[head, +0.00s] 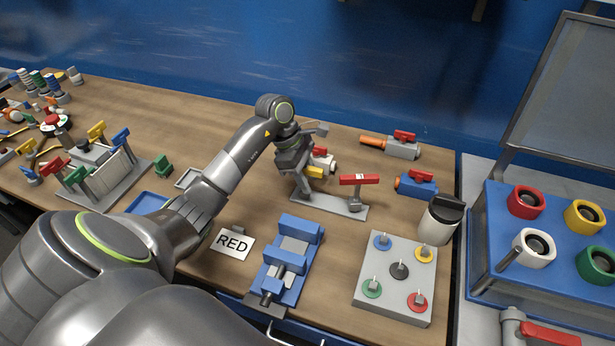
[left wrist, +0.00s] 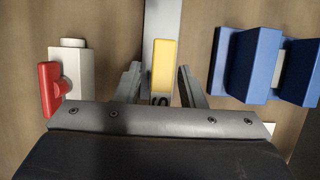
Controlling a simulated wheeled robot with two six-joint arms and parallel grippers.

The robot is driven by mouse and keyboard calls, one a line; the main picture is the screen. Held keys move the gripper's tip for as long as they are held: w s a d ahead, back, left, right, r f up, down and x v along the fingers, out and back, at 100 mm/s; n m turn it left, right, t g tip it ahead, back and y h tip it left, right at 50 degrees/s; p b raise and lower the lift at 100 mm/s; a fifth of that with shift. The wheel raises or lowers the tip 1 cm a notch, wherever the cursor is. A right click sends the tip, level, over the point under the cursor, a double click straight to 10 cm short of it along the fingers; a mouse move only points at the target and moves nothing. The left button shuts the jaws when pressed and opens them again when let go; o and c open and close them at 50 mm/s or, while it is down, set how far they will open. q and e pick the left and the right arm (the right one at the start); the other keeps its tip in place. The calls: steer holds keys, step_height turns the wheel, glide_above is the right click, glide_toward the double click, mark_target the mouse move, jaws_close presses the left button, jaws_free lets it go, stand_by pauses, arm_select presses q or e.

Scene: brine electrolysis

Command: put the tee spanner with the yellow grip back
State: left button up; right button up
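The tee spanner with the yellow grip (head: 315,172) is at the left end of a grey stand (head: 331,203) in the head view. In the left wrist view its yellow grip (left wrist: 164,62) lies between the fingers of my left gripper (left wrist: 161,84). Narrow gaps show on both sides of the grip, so the fingers look open around it. In the head view my left gripper (head: 303,185) is over the stand and partly covers the spanner. The spanner's lower part is hidden, so I cannot tell how it sits. My right gripper is not in view.
A red-gripped spanner (head: 359,179) stands at the stand's right end. A white valve with a red handle (head: 322,160) is just behind. The blue vise (head: 289,255) is in front. A RED card (head: 233,243), peg board (head: 396,277) and dark-lidded container (head: 440,219) are nearby.

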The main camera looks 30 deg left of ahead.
arm_select(q)
steer(key=shift+r, duration=0.1)
steer(key=shift+r+p, duration=0.2)
steer(key=shift+p, duration=0.2)
steer(key=shift+r+p, duration=0.65)
steer(key=shift+p, duration=0.3)
steer(key=shift+a+r+b, duration=0.55)
steer(key=shift+r+b, duration=0.05)
steer(key=shift+b, duration=0.4)
steer(key=b+v, duration=0.2)
steer(key=v, duration=0.6)
steer(key=shift+r, duration=0.2)
steer(key=shift+s+a+r+b, duration=0.15)
steer(key=shift+a+r+b, duration=0.15)
steer(key=shift+r, duration=0.4)
steer(key=shift+d, duration=0.1)
